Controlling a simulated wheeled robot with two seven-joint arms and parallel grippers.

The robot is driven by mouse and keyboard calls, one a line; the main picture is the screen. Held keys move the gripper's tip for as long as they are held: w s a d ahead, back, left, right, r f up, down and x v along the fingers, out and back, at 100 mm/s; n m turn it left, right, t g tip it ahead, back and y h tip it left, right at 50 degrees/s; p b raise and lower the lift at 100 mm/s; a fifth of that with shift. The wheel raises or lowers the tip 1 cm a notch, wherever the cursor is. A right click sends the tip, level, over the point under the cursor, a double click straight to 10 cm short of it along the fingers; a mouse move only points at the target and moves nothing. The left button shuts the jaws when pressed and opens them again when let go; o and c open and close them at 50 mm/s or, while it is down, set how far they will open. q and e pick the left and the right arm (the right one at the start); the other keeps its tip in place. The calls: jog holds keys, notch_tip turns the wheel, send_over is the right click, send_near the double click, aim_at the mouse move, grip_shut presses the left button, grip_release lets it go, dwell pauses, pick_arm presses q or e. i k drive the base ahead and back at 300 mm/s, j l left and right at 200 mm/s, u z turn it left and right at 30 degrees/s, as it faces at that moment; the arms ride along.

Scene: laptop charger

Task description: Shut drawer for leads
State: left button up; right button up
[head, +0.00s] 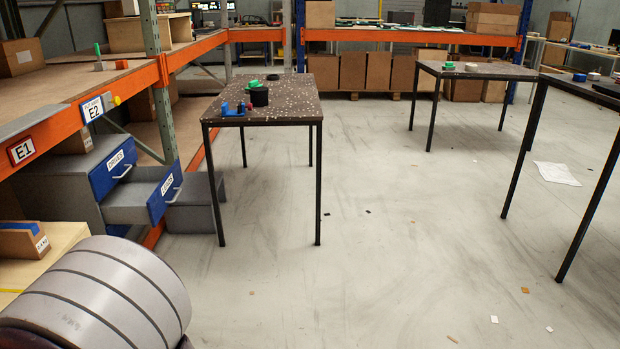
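A grey cabinet (62,185) with blue-fronted drawers stands at the left, under the orange rack. The drawer for leads (163,193), with a blue front, a white label and a pale handle, stands pulled out to the right. Its grey side (125,204) shows. Another blue-fronted drawer (113,167), with a label that seems to read "DRIVES", is beside it and sits further back. Neither of my grippers is in view.
A dark speckled table (285,106) stands close to the right of the cabinet, its front-left leg near the drawer. A grey box-like thing (207,190) is behind the drawer. The floor (370,260) at centre is mostly clear, with small scraps.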

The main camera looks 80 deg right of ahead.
aim_at(143, 195)
jog(key=i+j+z, duration=0.1)
jog(key=z, duration=1.8)
jog(key=i+l+u, duration=0.1)
jog(key=i+l, duration=0.15)
jog(key=i, duration=0.45)
jog(key=i+l+u, duration=0.1)
jog(key=i+l, duration=0.2)
jog(key=i, duration=0.35)
jog(key=i+l+u, duration=0.1)
jog(key=i+l, duration=0.25)
jog(key=i, duration=0.3)
jog(key=i+l+u, duration=0.1)
jog(key=i+l, duration=0.3)
jog(key=i, duration=0.25)
jog(key=i+l+u, duration=0.15)
jog(key=i+l, duration=0.3)
jog(key=i, duration=0.15)
